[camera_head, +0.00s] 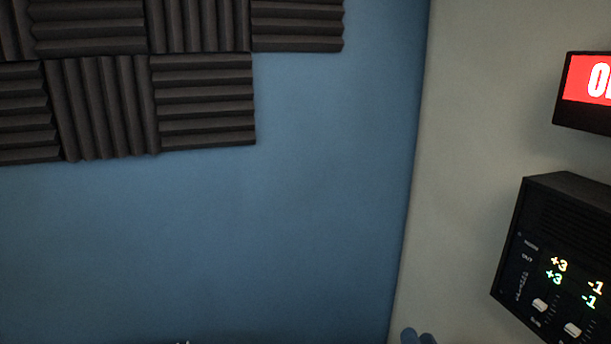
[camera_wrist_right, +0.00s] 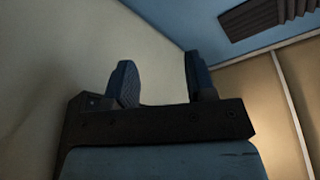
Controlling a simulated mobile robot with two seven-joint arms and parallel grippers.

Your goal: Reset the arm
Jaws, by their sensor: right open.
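My right gripper (camera_head: 418,337) shows only as blue-grey fingertips at the bottom edge of the head view, in front of the corner where the blue wall meets the pale wall. In the right wrist view my right gripper (camera_wrist_right: 160,85) has its two dark blue fingers apart with nothing between them. The pale wall shows behind the gap. A small bright bit at the bottom edge of the head view, left of centre, is too small to tell. My left gripper cannot be made out.
Dark ribbed foam panels (camera_head: 205,100) cover the upper left of the blue wall (camera_head: 300,220). On the pale wall (camera_head: 480,110) at right are a red lit sign (camera_head: 587,80) and a black control box (camera_head: 560,250) with sliders and glowing numbers. The middle is clear.

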